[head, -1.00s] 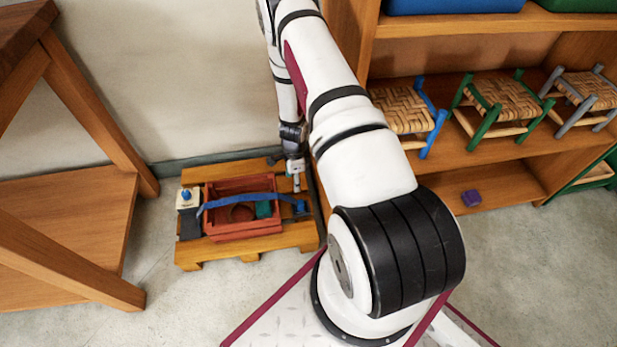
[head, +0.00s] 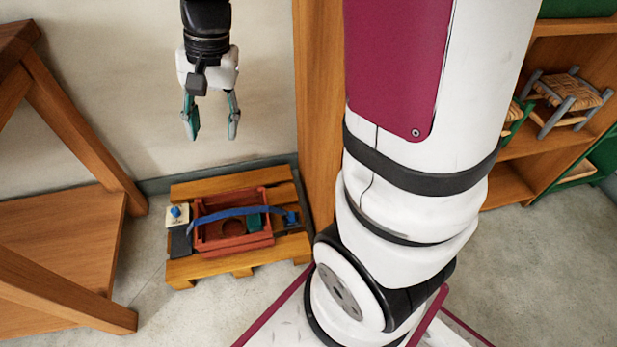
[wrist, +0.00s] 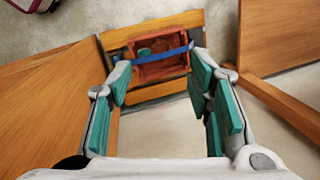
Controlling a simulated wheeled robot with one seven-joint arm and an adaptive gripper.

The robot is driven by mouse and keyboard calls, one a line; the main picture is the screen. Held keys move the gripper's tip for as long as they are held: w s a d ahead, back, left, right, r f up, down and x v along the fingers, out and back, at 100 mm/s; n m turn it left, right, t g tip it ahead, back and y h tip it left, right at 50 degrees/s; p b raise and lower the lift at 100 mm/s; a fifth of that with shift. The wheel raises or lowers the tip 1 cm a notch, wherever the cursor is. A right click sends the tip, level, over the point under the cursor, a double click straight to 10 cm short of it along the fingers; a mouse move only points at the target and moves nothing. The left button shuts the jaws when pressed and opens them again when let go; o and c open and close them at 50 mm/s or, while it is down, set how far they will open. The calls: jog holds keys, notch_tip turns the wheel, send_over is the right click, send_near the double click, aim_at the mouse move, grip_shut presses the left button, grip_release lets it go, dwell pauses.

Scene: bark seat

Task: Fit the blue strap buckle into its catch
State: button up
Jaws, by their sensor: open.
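A blue strap (head: 232,212) arches across the top of a red crate (head: 232,241) on a wooden pallet. At its right end in the head view is a small dark-blue piece (head: 291,217), apparently the buckle end; it is too small to tell whether it sits in a catch. My gripper (head: 211,135) is open and empty, pointing down, high above and behind the crate. In the wrist view its fingers (wrist: 160,90) stand wide apart, with the strap (wrist: 160,55) and crate (wrist: 160,68) beyond them.
The pallet (head: 190,270) stands on the floor against the wall. A white block with a blue knob (head: 177,214) and a dark block (head: 180,243) sit at its left. A wooden table frame (head: 75,115) is on the left, shelving (head: 515,190) on the right.

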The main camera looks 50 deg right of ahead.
jog(key=s+a+r+n+h, duration=0.1)
jog(key=s+r+n, duration=0.3)
jog(key=s, duration=0.8)
jog(key=s+a+r+n+h, duration=0.1)
jog(key=s+r+n, duration=0.3)
jog(key=s, duration=0.9)
jog(key=shift+s+a+n+g, duration=0.3)
jog(key=shift+a+n, duration=0.1)
jog(key=shift+n, duration=0.1)
jog(key=shift+w+r, duration=0.1)
notch_tip(320, 180, up, 30)
jog(key=t+p, duration=0.4)
jog(key=p, duration=2.4)
jog(key=shift+d, duration=0.3)
jog(key=shift+r, duration=0.1)
